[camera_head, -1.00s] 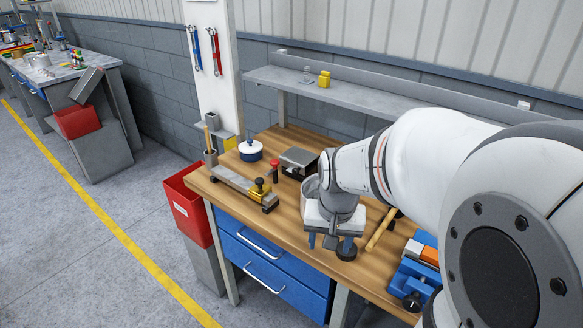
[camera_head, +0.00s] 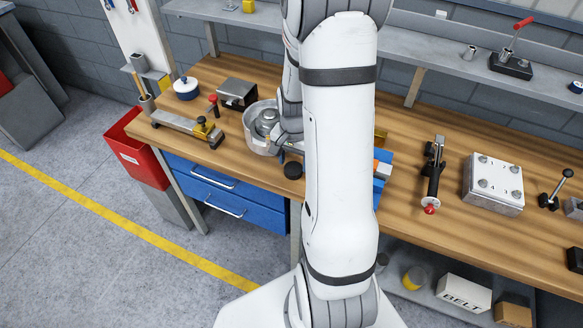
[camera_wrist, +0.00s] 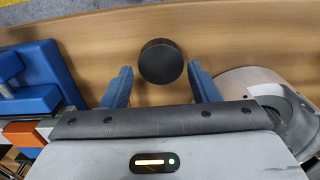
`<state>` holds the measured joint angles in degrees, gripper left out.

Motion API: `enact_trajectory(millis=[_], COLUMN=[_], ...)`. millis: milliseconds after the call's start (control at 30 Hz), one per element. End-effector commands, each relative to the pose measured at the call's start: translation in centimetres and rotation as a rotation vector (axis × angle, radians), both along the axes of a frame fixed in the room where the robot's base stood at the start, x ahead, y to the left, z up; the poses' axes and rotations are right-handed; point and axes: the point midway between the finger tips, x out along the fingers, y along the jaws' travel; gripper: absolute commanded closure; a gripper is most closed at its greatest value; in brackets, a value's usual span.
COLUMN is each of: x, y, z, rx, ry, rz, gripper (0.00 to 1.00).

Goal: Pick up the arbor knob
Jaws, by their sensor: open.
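A black round knob (camera_head: 293,170), taken as the arbor knob, stands on the wooden bench (camera_head: 400,130) near its front edge. In the wrist view the knob (camera_wrist: 160,63) shows as a dark disc. My gripper (camera_wrist: 159,72) is open, with its blue fingers to the left and right of the knob and a visible gap on each side. I cannot tell how far the fingertips are above the bench. In the head view my arm hides most of the gripper.
A round metal pan (camera_head: 258,141) stands close beside the knob; it also shows right of my gripper in the wrist view (camera_wrist: 235,82). A blue and orange block fixture (camera_wrist: 32,85) is on the other side.

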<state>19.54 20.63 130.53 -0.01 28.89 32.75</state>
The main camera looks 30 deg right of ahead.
Motion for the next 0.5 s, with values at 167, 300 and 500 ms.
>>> enact_trajectory(millis=[167, 300, 500], x=[0.0, 0.0, 0.0], y=[0.0, 0.0, 0.0], z=[-1.9, -2.4, -2.5], rx=[0.001, 0.0, -0.001], ry=[0.002, 0.0, -0.001], rz=[0.001, 0.002, 0.002], gripper=[0.45, 0.45, 0.46])
